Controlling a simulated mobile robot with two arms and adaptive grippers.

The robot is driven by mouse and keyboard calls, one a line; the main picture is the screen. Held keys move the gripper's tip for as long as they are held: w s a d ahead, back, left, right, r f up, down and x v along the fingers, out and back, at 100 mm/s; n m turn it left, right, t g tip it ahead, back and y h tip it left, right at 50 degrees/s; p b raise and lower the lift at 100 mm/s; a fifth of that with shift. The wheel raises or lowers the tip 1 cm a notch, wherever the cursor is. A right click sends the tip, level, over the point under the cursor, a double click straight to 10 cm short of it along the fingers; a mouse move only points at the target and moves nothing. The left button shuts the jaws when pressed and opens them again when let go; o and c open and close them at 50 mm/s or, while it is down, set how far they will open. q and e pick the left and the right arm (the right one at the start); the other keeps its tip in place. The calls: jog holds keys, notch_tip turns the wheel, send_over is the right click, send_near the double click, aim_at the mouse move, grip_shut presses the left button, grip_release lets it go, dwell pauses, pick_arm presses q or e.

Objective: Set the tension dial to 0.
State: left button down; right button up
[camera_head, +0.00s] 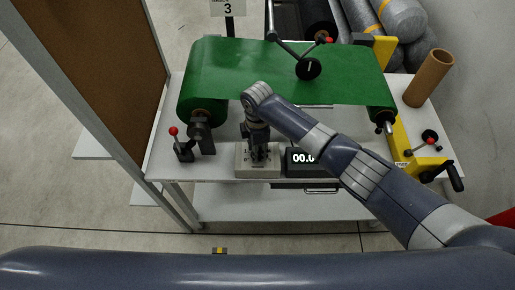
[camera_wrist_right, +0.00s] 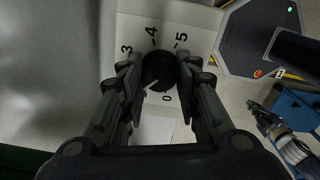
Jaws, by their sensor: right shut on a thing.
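The tension dial is a black round knob (camera_wrist_right: 158,69) on a pale panel in the right wrist view, with the marks 3, 4, 5 and 0 visible around it. A thin pale line runs from the knob to the lower left, beside the 0; I cannot tell exactly what it points at. My right gripper (camera_wrist_right: 160,85) is shut on the knob, one finger on each side. In the head view it points down over the pale dial box (camera_head: 243,170), largely hiding the dial. My left gripper is out of view.
A dark display (camera_head: 295,168) reading "00.", partly covered by my right arm, stands beside the box. A green belt (camera_head: 235,75) spans rollers behind. Red-knobbed levers (camera_head: 183,148) stand at left and right. A cardboard tube (camera_head: 428,78) stands at the right.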

jog(key=n+b, duration=0.1)
jog(key=n, duration=0.5)
jog(key=shift+n, duration=0.3)
jog(key=n+b, duration=0.1)
jog(key=n, duration=0.5)
jog(key=shift+b, duration=0.4)
jog(key=shift+n, duration=0.3)
jog(key=o, duration=1.1)
notch_tip(320, 180, up, 12)
jog(key=shift+r, duration=0.1)
